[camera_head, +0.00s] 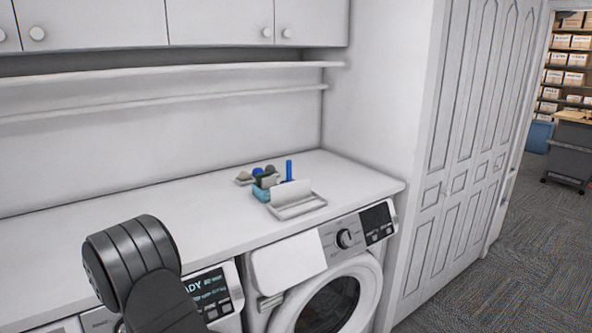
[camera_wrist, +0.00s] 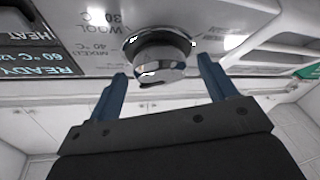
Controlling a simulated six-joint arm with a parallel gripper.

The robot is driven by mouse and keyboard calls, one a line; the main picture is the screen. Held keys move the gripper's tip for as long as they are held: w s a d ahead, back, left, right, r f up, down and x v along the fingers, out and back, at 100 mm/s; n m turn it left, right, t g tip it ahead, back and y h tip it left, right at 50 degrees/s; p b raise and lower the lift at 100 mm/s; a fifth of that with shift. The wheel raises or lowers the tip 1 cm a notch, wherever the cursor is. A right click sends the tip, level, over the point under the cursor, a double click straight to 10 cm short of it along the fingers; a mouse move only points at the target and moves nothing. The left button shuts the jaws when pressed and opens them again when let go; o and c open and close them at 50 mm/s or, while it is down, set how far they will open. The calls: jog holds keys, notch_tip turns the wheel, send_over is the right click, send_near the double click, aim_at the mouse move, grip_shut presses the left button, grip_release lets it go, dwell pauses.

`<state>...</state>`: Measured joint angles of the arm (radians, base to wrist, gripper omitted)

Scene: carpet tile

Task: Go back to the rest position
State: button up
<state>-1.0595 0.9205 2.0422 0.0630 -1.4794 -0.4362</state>
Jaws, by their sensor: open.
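My gripper (camera_wrist: 163,72) is open in the wrist view. Its two blue fingers are spread, one on each side of a round, shiny dial (camera_wrist: 158,55) on an appliance's control panel. The dial shows in the gap between the fingertips, and I see nothing held. I cannot tell whether a finger touches it. In the head view my dark grey arm reaches up from the bottom edge in front of the left machine. The gripper itself does not show there.
A lit display (camera_wrist: 40,55) is beside the dial. In the head view, a white counter (camera_head: 110,207) runs above the machines, holding a grey tray (camera_head: 297,205) and a blue holder (camera_head: 264,192). A washing machine (camera_head: 330,305) stands right of my arm. Shelves (camera_head: 210,93) and cupboards hang above.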

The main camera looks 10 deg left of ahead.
jog(key=shift+s+d+r+n+g+y, duration=0.15)
jog(key=shift+s+d+n+g, duration=0.2)
jog(key=shift+d+n+g, duration=0.65)
jog(key=shift+s+d+f+n+g+y, duration=0.15)
jog(key=shift+s+d+n+g, duration=0.2)
jog(key=shift+d+n+g, duration=0.65)
jog(key=shift+o, duration=0.4)
jog(key=shift+d+r+n+t, duration=0.1)
jog(key=shift+n+t, duration=0.2)
jog(key=shift+n, duration=0.2)
jog(key=o, duration=0.4)
jog(key=w+d+m+h, duration=0.25)
jog(key=d+m, duration=0.55)
jog(key=d, duration=1.3)
jog(key=x, duration=1)
jog(key=shift+s+a, duration=0.2)
jog(key=shift+s, duration=0.05)
